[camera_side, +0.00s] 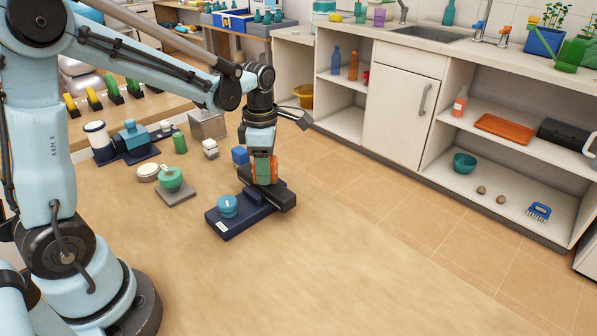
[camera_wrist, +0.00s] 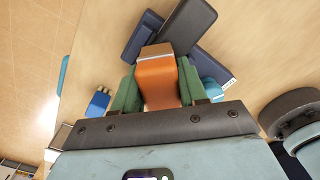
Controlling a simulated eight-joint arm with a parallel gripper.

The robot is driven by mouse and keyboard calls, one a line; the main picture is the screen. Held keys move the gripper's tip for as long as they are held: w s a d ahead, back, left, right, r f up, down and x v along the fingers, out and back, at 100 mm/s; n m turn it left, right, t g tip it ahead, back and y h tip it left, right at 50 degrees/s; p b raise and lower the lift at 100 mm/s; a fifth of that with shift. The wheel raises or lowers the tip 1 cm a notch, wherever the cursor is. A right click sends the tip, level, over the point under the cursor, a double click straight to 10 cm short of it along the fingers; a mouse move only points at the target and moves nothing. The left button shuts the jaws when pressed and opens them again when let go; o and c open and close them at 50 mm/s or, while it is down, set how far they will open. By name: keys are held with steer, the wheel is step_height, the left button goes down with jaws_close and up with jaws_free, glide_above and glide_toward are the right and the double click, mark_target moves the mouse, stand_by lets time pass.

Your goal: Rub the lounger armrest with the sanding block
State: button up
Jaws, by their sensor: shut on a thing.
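My gripper (camera_side: 264,172) points down, its green fingers shut on an orange block, which I take for the sanding block (camera_wrist: 156,82). The block has a brown layer at its far end (camera_wrist: 155,50). Below it is a low navy piece (camera_side: 222,226) with a blue round knob and a dark raised bar (camera_side: 285,197), which looks like the lounger armrest; the bar also shows in the wrist view (camera_wrist: 188,24). The block's lower end is over or against this bar; I cannot tell whether they touch.
A green teapot-like item (camera_side: 170,178) on a grey plate, a round tin (camera_side: 148,172) and a green can (camera_side: 180,143) stand further left. The table front is clear. A counter with shelves (camera_side: 400,95) stands behind.

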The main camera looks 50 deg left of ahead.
steer(key=shift+a, duration=0.85)
steer(key=shift+d+f, duration=0.1)
steer(key=shift+d, duration=1.6)
steer(key=shift+r, duration=4.25)
